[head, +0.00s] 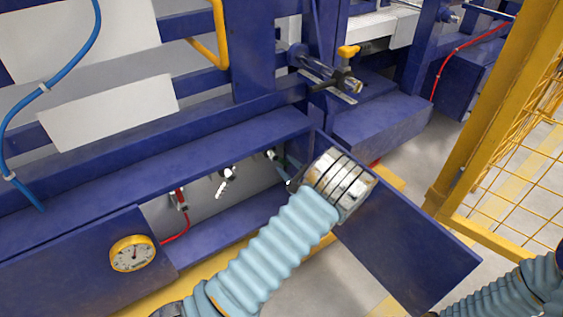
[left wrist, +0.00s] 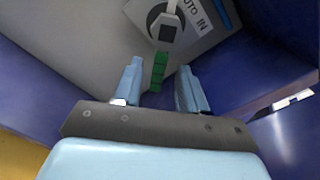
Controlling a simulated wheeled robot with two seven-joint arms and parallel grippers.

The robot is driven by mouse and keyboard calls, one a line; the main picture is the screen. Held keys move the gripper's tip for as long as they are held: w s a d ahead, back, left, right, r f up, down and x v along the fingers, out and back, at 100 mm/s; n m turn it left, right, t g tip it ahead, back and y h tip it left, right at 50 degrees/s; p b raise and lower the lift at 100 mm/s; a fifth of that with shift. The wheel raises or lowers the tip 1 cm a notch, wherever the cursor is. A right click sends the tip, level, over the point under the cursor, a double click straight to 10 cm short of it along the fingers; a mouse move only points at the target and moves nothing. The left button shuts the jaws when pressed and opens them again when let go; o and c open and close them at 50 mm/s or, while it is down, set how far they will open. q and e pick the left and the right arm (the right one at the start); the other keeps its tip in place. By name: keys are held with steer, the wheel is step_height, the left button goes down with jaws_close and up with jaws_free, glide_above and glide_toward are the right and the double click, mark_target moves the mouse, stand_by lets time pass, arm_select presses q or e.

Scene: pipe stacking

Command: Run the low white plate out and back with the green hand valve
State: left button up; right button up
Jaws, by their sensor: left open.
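The green hand valve's handle (left wrist: 158,72) shows in the left wrist view, hanging below a pale fitting on a grey panel. My left gripper (left wrist: 159,85) is open, one finger on each side of the green handle in that picture. I cannot tell whether they touch it. In the head view my left gripper (head: 292,183) is at the right end of the recess, mostly hidden by its metal wrist. The lower white plate (head: 110,112) is at the left, on the blue machine frame. My right gripper is out of view.
Two other small valves sit in the recess, one with a white handle (head: 226,182) and one with a red handle (head: 180,200). A yellow gauge (head: 133,253) is at lower left. An open blue door (head: 410,250) stands right of my left wrist. A yellow fence (head: 500,120) is at right.

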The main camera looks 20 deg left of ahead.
mark_target(283, 162)
arm_select(q)
steer(key=shift+x, duration=1.85)
jaws_close()
